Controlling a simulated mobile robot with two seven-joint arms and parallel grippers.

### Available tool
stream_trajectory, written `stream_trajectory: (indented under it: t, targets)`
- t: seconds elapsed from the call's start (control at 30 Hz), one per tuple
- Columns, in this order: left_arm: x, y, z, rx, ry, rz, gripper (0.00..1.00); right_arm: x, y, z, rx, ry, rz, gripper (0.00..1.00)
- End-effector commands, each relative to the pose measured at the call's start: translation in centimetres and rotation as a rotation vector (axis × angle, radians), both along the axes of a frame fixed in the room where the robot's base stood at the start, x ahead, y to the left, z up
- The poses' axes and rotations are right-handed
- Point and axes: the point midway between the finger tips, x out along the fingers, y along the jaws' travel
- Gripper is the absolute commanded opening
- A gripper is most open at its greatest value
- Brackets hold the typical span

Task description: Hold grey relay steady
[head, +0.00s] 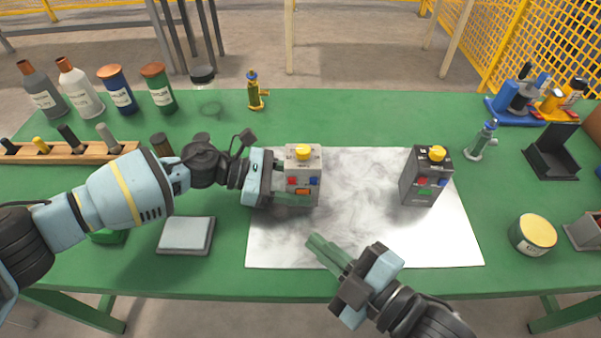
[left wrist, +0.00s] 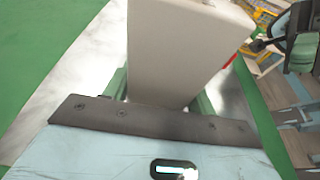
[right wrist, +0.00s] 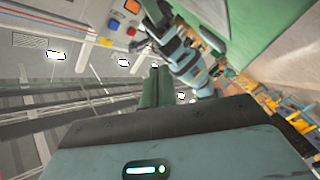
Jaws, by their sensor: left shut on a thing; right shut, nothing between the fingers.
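The light grey relay (head: 304,170) stands upright at the left side of a silvery metal sheet (head: 350,250). It has a yellow knob on top and red, blue and orange parts on its front. My left gripper (head: 290,190) is shut on its lower part from the left. In the left wrist view the relay's plain side (left wrist: 180,50) sits between the green fingers. My right gripper (head: 328,252) is shut and empty over the sheet's front edge, apart from the relay. In the right wrist view its green fingers (right wrist: 157,87) lie together.
A darker grey relay (head: 425,178) stands at the sheet's right side. Bottles (head: 120,92) and a wooden rack (head: 90,152) are at the left, with a grey pad (head: 186,235) nearer. A yellow-topped tin (head: 534,234) and a black holder (head: 552,155) are at the right. The sheet's middle is clear.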

Motion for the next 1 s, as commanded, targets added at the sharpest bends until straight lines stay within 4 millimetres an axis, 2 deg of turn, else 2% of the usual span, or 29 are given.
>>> stream_trajectory:
  t: [0.23,0.37,0.8,1.0]
  targets:
    - [0.0,0.0,-0.1,0.001,0.001,0.0,0.34,0.2,0.2,0.1,-0.006,-0.006,0.006,0.0]
    - [0.0,0.0,-0.1,0.001,0.001,0.0,0.34,1.0,0.1,0.0,-0.007,-0.007,0.005,0.0]
    - [0.0,0.0,-0.1,0.001,0.0,0.0,0.34,6.3,0.1,0.1,-0.006,-0.008,0.004,0.0]
    - [0.0,0.0,-0.1,0.001,0.0,0.0,0.34,8.0,0.1,0.1,-0.005,-0.006,0.005,0.0]
